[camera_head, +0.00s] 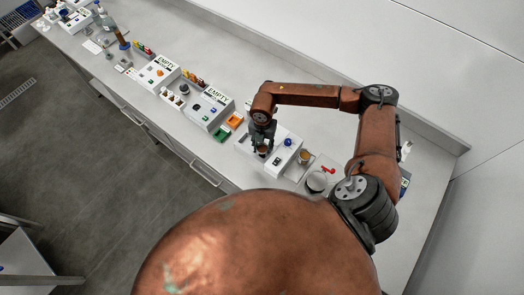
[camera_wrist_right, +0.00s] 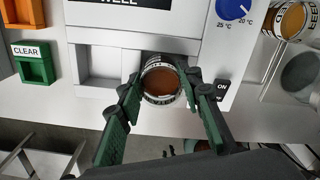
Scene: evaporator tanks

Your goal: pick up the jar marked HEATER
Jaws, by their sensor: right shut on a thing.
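A second brown jar (camera_wrist_right: 290,20) with a partly cut-off label stands to the right, also in the head view (camera_head: 305,157). My left gripper is not in view.
A blue dial (camera_wrist_right: 232,8) and ON switch are on the machine. A green CLEAR tray (camera_wrist_right: 34,64) and an orange tray (camera_head: 235,120) lie to its left. More white machines marked EMPTY (camera_head: 210,107) line the bench.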

